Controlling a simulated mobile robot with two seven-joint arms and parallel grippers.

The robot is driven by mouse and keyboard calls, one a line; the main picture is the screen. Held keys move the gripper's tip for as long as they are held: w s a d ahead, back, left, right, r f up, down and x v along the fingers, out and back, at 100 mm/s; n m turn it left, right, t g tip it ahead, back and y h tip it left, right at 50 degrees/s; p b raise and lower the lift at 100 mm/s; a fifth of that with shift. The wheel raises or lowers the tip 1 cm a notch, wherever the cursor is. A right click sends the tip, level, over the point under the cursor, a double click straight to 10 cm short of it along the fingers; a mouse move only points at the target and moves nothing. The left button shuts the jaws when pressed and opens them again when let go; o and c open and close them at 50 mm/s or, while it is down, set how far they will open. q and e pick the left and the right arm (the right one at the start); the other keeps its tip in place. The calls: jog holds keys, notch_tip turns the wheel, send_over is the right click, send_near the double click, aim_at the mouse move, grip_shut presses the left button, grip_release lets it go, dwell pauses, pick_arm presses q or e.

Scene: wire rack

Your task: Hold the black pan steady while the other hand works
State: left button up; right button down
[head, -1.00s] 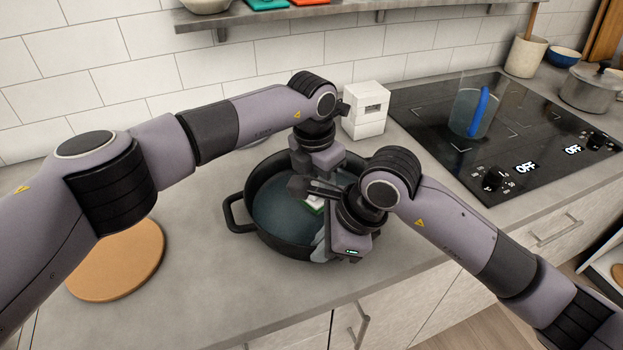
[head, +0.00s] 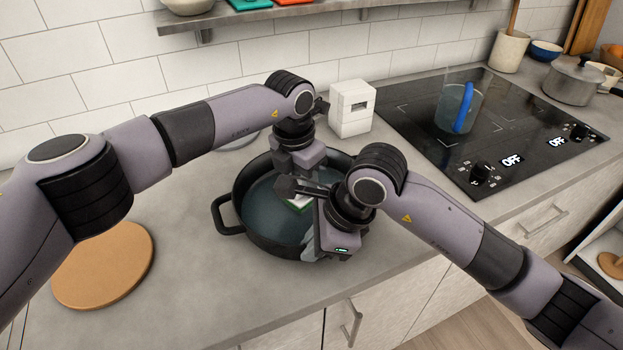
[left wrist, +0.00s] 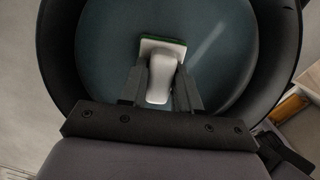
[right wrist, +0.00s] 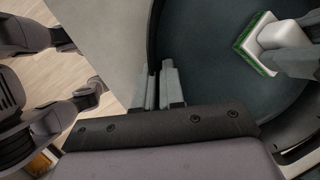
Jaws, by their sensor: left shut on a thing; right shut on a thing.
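The black pan (head: 243,192) sits on the grey counter, with a dark blue-grey inside that also shows in the left wrist view (left wrist: 105,45). My left gripper (left wrist: 160,92) is shut on the white handle of a scrubber (left wrist: 158,75) with a green edge, inside the pan. The scrubber shows partly in the head view (head: 297,203) and at the top right of the right wrist view (right wrist: 270,42). My right gripper (right wrist: 160,85) is shut on the pan's near-right rim, its fingers on either side of the wall. The right arm hides part of the pan in the head view.
A white box (head: 351,108) stands behind the pan. A black cooktop (head: 410,125) with a clear blue-handled jug (head: 458,108) is at right. A round wooden board (head: 103,265) lies at left. A shelf (head: 240,18) runs above. The two arms are close together over the pan.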

pick_arm(q)
jog(key=shift+a, duration=0.1)
pick_arm(e)
jog(key=shift+r, duration=0.1)
pick_arm(q)
jog(key=shift+a, duration=0.95)
notch_tip(320, 180, up, 7)
jog(key=shift+r, duration=0.2)
jog(key=shift+w, duration=0.1)
pick_arm(e)
jog(key=c, duration=1.2)
grip_release()
jog(key=shift+o, duration=0.2)
